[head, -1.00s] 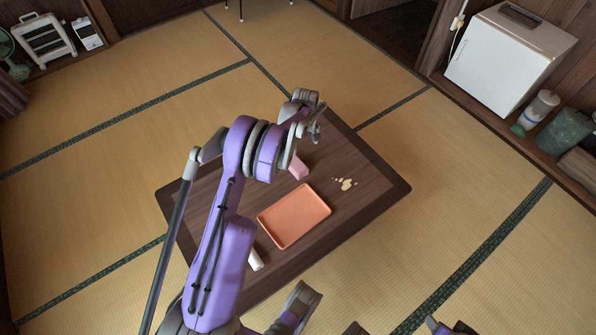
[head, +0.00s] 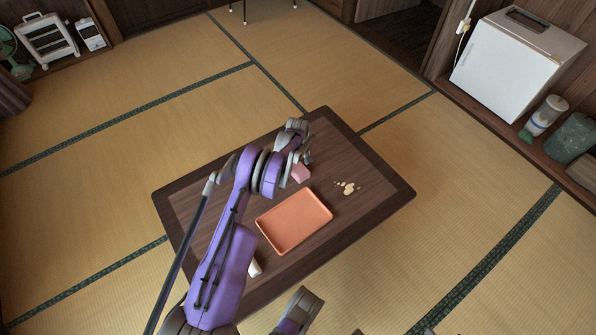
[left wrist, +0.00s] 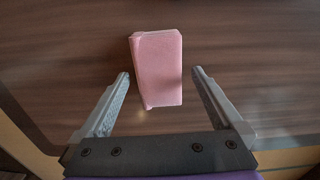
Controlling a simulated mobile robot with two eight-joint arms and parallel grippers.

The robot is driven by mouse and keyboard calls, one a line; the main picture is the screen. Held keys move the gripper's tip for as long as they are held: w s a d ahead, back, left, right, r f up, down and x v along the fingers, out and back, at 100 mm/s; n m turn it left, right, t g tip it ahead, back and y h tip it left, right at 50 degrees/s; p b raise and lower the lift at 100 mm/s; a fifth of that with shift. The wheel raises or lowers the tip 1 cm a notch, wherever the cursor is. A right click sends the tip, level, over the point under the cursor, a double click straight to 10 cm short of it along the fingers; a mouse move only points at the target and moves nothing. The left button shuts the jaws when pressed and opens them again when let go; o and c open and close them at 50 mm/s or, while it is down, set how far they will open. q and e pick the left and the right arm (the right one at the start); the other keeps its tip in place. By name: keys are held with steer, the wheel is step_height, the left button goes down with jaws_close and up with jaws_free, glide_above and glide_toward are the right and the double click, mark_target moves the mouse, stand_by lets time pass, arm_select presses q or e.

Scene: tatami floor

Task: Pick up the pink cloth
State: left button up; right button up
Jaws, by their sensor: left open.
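The pink cloth (head: 301,174) is a small folded block on the dark wooden table, behind the orange tray, partly hidden by my left gripper in the head view. In the left wrist view the cloth (left wrist: 158,68) lies ahead of and partly between the two open fingers. My left gripper (head: 303,158) is over the table close to the cloth; its fingers (left wrist: 160,84) stand apart with nothing held. The cloth appears clear of both fingers.
The orange tray (head: 293,221) is empty on the low table (head: 362,205). A white object (head: 255,267) lies near the table's front left, partly hidden by my arm. Tatami floor surrounds the table.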

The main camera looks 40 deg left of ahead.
mark_target(298, 167)
arm_select(q)
step_height(298, 167, down, 2)
steer(key=shift+c, duration=0.2)
steer(key=c, duration=1.2)
steer(key=shift+r, duration=0.1)
steer(key=shift+c, duration=0.2)
step_height(298, 167, up, 10)
steer(key=shift+f+p, duration=0.1)
steer(key=shift+p, duration=0.75)
